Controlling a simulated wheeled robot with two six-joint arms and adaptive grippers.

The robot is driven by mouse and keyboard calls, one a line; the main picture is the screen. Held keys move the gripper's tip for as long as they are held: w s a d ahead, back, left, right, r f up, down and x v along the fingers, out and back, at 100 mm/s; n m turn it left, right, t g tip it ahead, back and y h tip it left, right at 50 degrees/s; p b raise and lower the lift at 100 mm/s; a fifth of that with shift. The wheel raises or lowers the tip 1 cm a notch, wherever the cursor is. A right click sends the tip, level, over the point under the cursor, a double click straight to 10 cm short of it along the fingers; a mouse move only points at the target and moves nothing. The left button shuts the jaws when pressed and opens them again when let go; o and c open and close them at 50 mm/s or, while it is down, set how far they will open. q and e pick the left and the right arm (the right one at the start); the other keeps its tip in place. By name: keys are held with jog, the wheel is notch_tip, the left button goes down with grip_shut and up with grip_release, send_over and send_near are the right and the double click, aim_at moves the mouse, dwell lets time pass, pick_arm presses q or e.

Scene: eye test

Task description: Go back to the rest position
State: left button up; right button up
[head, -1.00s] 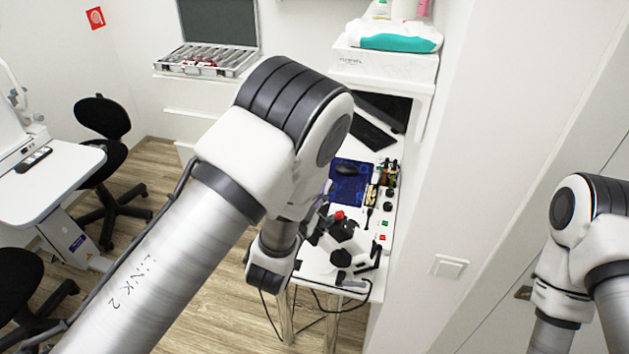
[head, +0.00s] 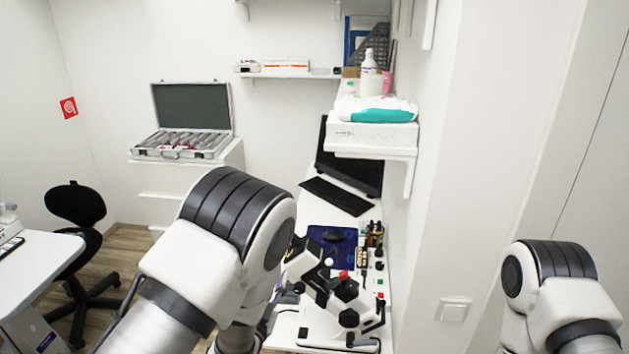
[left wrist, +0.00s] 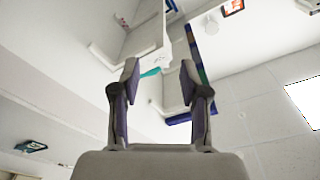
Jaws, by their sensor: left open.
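My left gripper (left wrist: 159,66) shows in the left wrist view with its two fingers apart and nothing between them. It points up toward the ceiling and the upper wall. In the head view my left arm (head: 215,235) is bent in the lower middle, and its links hide most of the gripper end. My right arm (head: 560,290) shows only as a bent joint at the lower right. My right gripper is out of both views.
A white desk (head: 312,235) holds a black-and-white optical instrument (head: 350,300), a blue mat (head: 325,236) and a keyboard (head: 336,196). A wall shelf (head: 375,150) overhangs it. An open lens case (head: 185,140) stands on a cabinet. A black chair (head: 75,205) is at left.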

pick_arm(q)
jog(key=s+a+f+n+g+y+b, duration=0.1)
jog(key=s+a+f+n+g+b, duration=0.2)
jog(key=f, duration=0.8)
jog(key=s+a+f+g+y+b, duration=0.15)
jog(key=s+a+f+b, duration=0.25)
jog(key=f, duration=0.6)
jog(key=s+a+f+n+g+y+b, duration=0.1)
jog(key=s+a+f+n+g+b, duration=0.2)
jog(key=f, duration=0.8)
jog(key=s+a+f+g+b, duration=0.35)
jog(key=s+f+g, duration=0.25)
jog(key=s+f, duration=0.5)
jog(key=s+d+n+g+h, duration=0.1)
jog(key=s+g, duration=0.4)
jog(key=s, duration=0.7)
jog(key=shift+s+d+r+n, duration=0.15)
jog(key=shift+d+n, duration=0.55)
jog(key=shift+h, duration=0.25)
